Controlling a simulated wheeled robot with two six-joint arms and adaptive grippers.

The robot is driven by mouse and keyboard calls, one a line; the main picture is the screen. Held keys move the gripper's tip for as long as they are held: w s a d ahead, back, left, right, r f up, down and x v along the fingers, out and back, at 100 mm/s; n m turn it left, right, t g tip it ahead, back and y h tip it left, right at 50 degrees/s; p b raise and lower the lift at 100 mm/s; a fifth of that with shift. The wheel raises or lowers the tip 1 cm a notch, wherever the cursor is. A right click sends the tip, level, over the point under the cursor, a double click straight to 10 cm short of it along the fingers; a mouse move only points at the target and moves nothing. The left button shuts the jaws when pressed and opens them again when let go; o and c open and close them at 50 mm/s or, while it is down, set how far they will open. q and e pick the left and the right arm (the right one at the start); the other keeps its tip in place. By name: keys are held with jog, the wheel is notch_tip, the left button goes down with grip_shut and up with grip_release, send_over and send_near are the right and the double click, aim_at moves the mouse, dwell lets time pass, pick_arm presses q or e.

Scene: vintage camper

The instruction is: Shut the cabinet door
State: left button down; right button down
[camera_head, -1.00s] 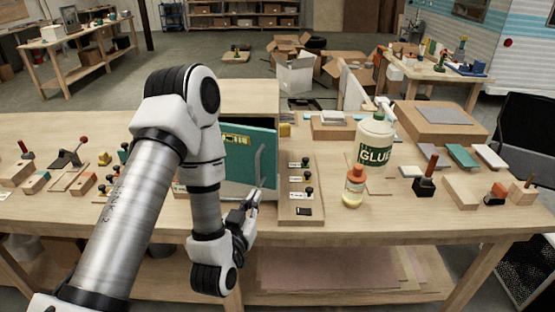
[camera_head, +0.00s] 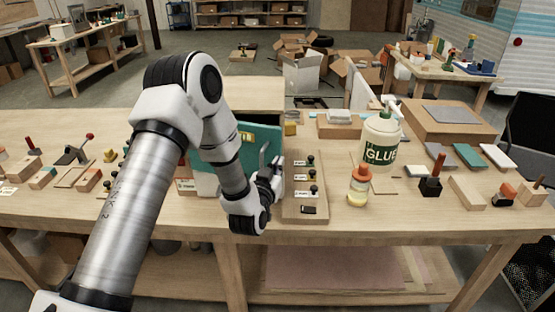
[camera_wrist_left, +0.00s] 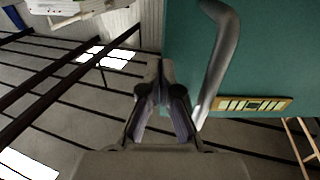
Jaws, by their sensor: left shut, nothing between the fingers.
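The wooden cabinet (camera_head: 245,93) stands on the workbench, largely hidden behind my left arm. Its teal door (camera_head: 252,135) faces me, with a grey bar handle (camera_head: 264,158) and a yellow label. How far the door stands open is hard to tell. My left gripper (camera_head: 277,172) is at the door's lower right, close to the handle. In the left wrist view, the closed fingers (camera_wrist_left: 160,75) are empty, to the left of the curved handle (camera_wrist_left: 218,60) and by the edge of the teal door (camera_wrist_left: 270,50). Contact cannot be made out. My right gripper is out of view.
A wooden board with black knobs (camera_head: 306,205) lies just right of the gripper. A glue bottle (camera_head: 380,140) and an orange-capped bottle (camera_head: 359,187) stand farther right. Blocks and small tools lie on both sides of the workbench (camera_head: 420,217).

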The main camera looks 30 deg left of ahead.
pick_arm(q)
jog(key=shift+a, duration=0.1)
jog(key=shift+w+f, duration=0.1)
jog(key=w+a+n+g+y+b, duration=0.2)
jog(key=w+n+y+b, duration=0.1)
jog(key=w, duration=0.5)
jog(key=shift+a+r+y+b, duration=0.3)
jog(key=shift+a+y+b, duration=0.1)
jog(key=shift+y+b, duration=0.55)
